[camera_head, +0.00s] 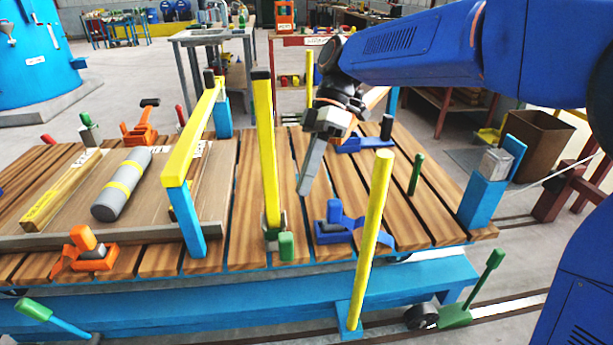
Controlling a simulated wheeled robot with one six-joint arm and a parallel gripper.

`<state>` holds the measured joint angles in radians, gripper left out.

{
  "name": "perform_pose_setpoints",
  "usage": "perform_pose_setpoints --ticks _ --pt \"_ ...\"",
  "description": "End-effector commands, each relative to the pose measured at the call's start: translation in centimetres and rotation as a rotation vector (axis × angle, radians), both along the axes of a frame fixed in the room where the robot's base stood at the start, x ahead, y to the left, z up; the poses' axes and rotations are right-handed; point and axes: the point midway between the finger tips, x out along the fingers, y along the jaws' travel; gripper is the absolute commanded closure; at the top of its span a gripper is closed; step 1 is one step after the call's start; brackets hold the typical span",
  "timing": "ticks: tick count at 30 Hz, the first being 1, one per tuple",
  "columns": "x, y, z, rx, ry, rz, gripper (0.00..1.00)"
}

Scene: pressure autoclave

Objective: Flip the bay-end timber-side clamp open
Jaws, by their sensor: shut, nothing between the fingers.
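Two orange clamps sit on the wooden slatted cart deck (245,200): one at the near edge (88,250), one at the far edge (142,122). Two blue clamps stand further right: one near (338,222), one far (365,140). I cannot tell from this view which is the bay-end timber-side clamp. My gripper (304,190) points down over the deck, fingers together and empty. It is in front of the far blue clamp and above and left of the near blue clamp, apart from both as far as I can see.
Yellow posts stand near my gripper, one left (263,150) and one right (372,235). A yellow bar (190,135) spans blue uprights at left. A grey cylinder (122,185) and a timber beam (62,188) lie on the deck. Slats between the blue clamps are mostly clear.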

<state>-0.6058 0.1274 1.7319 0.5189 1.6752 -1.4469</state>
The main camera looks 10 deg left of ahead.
Motion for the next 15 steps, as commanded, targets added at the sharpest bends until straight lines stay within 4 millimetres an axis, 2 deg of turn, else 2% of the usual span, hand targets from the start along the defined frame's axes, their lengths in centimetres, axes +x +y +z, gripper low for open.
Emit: perform_pose_setpoints --ticks 7,15 --pt "-2.4 0.8 -3.3 0.0 0.0 0.002 1.0" --pt "-3.7 1.3 -5.2 -0.001 0.0 0.0 1.0"
